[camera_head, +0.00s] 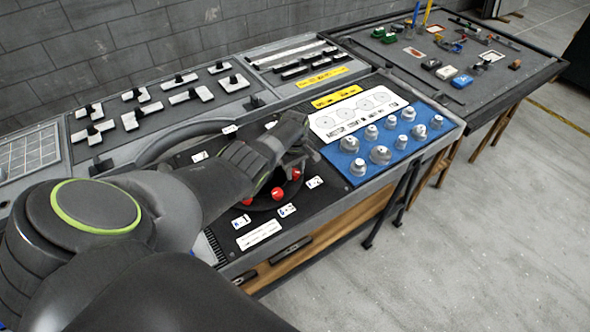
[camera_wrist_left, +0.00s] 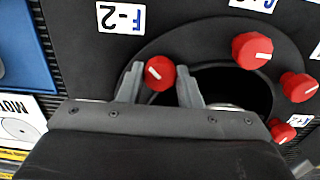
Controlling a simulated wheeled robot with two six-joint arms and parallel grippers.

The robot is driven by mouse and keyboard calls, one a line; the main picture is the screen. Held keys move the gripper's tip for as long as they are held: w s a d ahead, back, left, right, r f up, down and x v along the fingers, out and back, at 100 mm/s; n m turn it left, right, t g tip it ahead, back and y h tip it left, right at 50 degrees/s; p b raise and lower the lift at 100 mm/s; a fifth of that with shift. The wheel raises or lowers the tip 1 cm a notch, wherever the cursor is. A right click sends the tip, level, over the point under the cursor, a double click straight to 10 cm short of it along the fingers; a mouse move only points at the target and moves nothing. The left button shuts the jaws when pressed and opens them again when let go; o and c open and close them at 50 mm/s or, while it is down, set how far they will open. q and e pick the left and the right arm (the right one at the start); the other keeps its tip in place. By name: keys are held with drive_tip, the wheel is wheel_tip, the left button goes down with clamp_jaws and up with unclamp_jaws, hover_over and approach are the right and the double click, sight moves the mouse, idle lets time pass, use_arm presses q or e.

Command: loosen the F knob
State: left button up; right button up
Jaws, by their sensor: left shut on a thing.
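The F knob (camera_wrist_left: 158,73) is a red round knob with a white pointer line, beside the F-2 label (camera_wrist_left: 121,17) in the left wrist view. My left gripper (camera_wrist_left: 158,76) has one finger on each side of it and is shut on it. In the head view my left gripper (camera_head: 298,158) reaches down to the dark round panel, and its arm covers much of that panel. A red knob (camera_head: 296,174) shows just below the fingers there. My right gripper is not in view.
Other red knobs (camera_wrist_left: 252,50) sit close by around a dark round opening (camera_wrist_left: 235,88). A blue board (camera_head: 362,165) with several grey knobs lies to the right. Rows of switches (camera_head: 190,95) line the back. A second table (camera_head: 470,100) stands at the far right.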

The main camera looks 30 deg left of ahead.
sight(295, 172)
use_arm(q)
drive_tip(key=shift+w+r, duration=0.1)
drive_tip(key=o, duration=1)
drive_tip(key=shift+c, duration=0.2)
drive_tip(key=shift+r, duration=0.4)
wheel_tip(295, 172, up, 5)
drive_tip(key=shift+f+p, duration=0.1)
drive_tip(key=shift+p, duration=0.95)
wheel_tip(295, 172, up, 12)
drive_tip(key=b, duration=0.1)
drive_tip(key=shift+f, duration=0.15)
